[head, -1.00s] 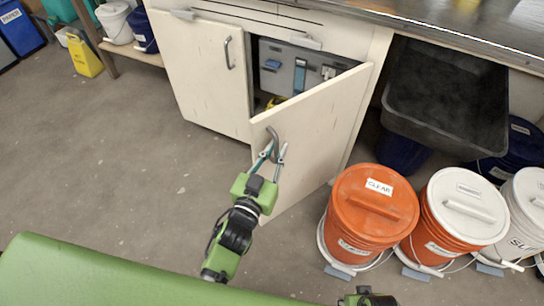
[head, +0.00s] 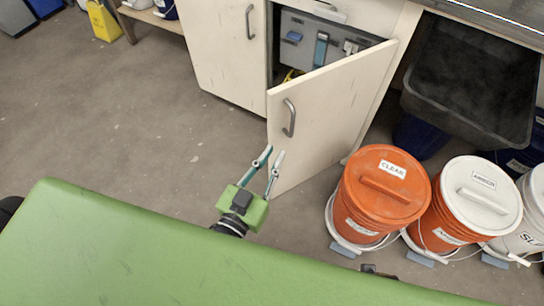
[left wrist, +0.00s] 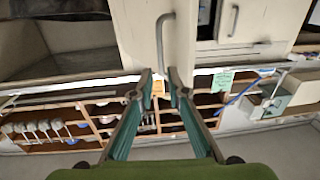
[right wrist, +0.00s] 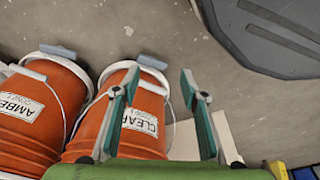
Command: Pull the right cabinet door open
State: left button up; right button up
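The right cabinet door (head: 335,110) is cream coloured and stands swung out from the cabinet, which shows its inside. Its curved grey handle (head: 289,118) is near the free edge; the handle also shows in the left wrist view (left wrist: 161,42). My left gripper (head: 273,154) is below the handle and apart from it, its two fingers spread with nothing between them. In the left wrist view (left wrist: 159,74) the fingertips stop short of the handle. My right gripper (right wrist: 160,76) is open and empty near the orange buckets.
The left cabinet door (head: 222,50) is shut. A grey toolbox (head: 320,40) is inside the cabinet. An orange bucket labelled CLEAR (head: 385,190) and other buckets stand to the right of the open door. The floor (head: 130,120) at left is clear.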

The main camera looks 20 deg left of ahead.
pick_arm(q)
jog(key=shift+w+a+f, duration=0.1)
jog(key=shift+a+f, duration=0.05)
grip_shut()
jog(key=w+a+f+n+g+h+b, duration=0.1)
jog(key=w+a+f+n+g+b, duration=0.2)
jog(key=w+a+f, duration=0.4)
jog(key=w+a+f+n+g+h+b, duration=0.1)
jog(key=w+a+f+n+g+b, duration=0.25)
jog(key=f, duration=0.65)
jog(key=w+a+r+n+g+h, duration=0.1)
jog(key=a+r+h, duration=0.15)
jog(key=r, duration=0.45)
jog(key=w+a+r+n+h+b, duration=0.1)
jog(key=a+r+h, duration=0.1)
jog(key=r+h, duration=0.35)
jog(key=w+a+r+g+h, duration=0.1)
jog(key=w+a+r+h, duration=0.1)
jog(key=r, duration=0.7)
jog(key=w+d, duration=0.2)
jog(key=d, duration=0.9)
jog(key=shift+t, duration=0.35)
pick_arm(e)
jog(key=w+r+t, duration=0.2)
jog(key=w+r, duration=0.1)
jog(key=r, duration=1.3)
jog(key=shift+w+a+r, duration=0.15)
jog(key=shift+a+r, duration=0.1)
jog(key=shift+r, duration=0.1)
